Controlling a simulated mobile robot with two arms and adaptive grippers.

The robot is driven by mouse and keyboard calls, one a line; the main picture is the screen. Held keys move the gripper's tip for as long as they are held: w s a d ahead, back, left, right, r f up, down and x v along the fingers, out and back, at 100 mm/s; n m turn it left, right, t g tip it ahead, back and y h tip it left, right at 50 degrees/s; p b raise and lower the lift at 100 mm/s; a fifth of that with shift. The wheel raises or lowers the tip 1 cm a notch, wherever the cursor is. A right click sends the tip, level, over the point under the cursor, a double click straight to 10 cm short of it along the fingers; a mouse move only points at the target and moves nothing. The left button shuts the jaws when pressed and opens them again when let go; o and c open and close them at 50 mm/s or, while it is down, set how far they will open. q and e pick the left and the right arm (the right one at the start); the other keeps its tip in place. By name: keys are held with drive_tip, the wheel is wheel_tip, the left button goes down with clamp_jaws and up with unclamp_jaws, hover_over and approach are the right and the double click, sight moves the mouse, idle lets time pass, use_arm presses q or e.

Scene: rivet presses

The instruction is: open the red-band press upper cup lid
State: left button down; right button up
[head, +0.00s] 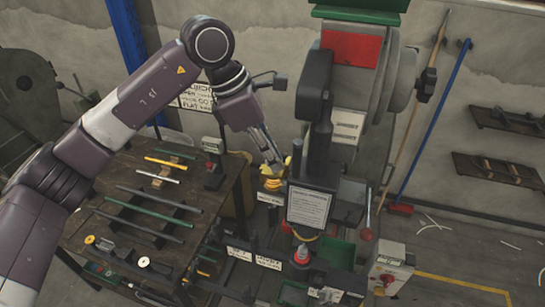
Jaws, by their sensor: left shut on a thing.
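The red-band press (313,110) stands right of centre, a tall dark machine with a red panel (351,48) near its top. A small yellow cup (273,184) sits at its left side, with a yellow lid (288,161) at its top. My left gripper (274,160) reaches down from the upper left and is shut on the yellow lid. The fingers partly cover the lid, so I cannot tell how far it is tilted. My right gripper is not in view.
A dark workbench (225,200) with coloured rods on racks stands at the left. A grey control box (390,266) is at the lower right. The floor at the right is mostly open.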

use_arm(q)
drive_tip(key=shift+w+f+b, duration=0.1)
drive_tip(key=shift+b, duration=0.3)
drive_tip(key=n+t+b, duration=0.1)
drive_tip(key=n+b, duration=0.2)
drive_tip(key=w+n+t+y+b, duration=0.1)
drive_tip(key=n+b, duration=0.2)
drive_tip(key=b, duration=0.1)
drive_tip(key=w+n+t+b, duration=0.1)
drive_tip(key=n+b, duration=0.2)
drive_tip(key=b, duration=0.1)
drive_tip(key=shift+w+d+n+y, duration=0.15)
drive_tip(key=shift+n+y, duration=0.25)
drive_tip(key=shift+w+a+r+n+t+y+b, duration=0.2)
drive_tip(key=shift+n+y+b, duration=0.35)
drive_tip(key=shift+n+b, duration=0.6)
drive_tip(key=shift+w+a+f+n+t+y+b, duration=0.1)
drive_tip(key=shift+w+a+n+t+y+b, duration=0.35)
drive_tip(key=shift+n, duration=1.2)
drive_tip(key=shift+w+d+r+n+g+y+b, duration=0.15)
drive_tip(key=shift+n+y+b, duration=0.45)
drive_tip(key=shift+n+b, duration=0.65)
drive_tip(key=shift+a+n, duration=0.15)
drive_tip(key=shift+n, duration=0.2)
drive_tip(key=c, duration=1.9)
unclamp_jaws()
drive_tip(key=shift+c, duration=0.2)
drive_tip(key=v, duration=1.2)
